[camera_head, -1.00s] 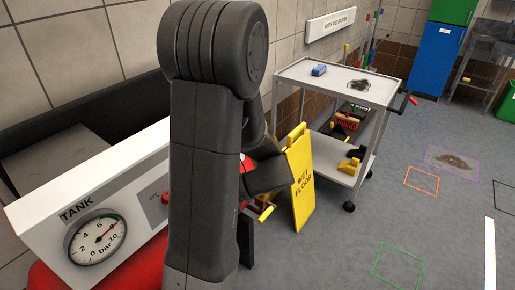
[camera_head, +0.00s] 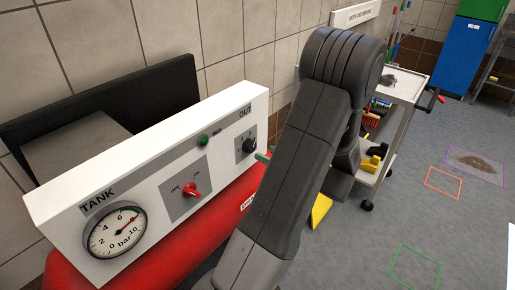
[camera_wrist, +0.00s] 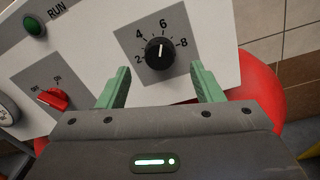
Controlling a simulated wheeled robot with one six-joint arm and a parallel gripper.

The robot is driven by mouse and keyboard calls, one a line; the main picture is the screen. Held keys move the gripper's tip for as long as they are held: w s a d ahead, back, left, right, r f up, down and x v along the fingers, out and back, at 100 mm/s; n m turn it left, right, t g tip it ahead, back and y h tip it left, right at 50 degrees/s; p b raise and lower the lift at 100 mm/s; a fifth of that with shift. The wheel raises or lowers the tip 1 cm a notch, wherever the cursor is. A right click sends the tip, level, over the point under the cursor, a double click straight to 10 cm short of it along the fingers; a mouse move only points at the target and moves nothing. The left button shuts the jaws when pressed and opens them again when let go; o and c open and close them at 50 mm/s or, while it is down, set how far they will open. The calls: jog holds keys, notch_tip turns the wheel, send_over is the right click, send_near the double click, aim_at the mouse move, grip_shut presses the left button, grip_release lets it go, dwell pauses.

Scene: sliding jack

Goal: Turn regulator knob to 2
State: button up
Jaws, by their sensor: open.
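The regulator knob (camera_wrist: 160,53) is round and black, on a grey plate marked 2, 4, 6 and 8. Its white pointer line stands nearly upright in the wrist view, toward the 6. In the head view the knob (camera_head: 249,146) is on the right part of the white panel, under the label OUT. My gripper (camera_wrist: 160,68) is open, its green fingers to the left and right of the knob's lower side with gaps between. I cannot tell whether the tips reach the knob's depth. In the head view a green fingertip shows just right of the knob, the rest hidden behind my arm.
The white panel (camera_head: 228,110) also bears a red switch (camera_head: 190,190), a green RUN lamp (camera_head: 203,141) and a TANK gauge (camera_head: 117,232). A red tank (camera_head: 150,262) lies below. A grey cart (camera_head: 408,84) stands behind my arm at right.

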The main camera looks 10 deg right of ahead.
aim_at(253, 147)
jog(key=shift+x, duration=2.6)
jog(key=c, duration=1)
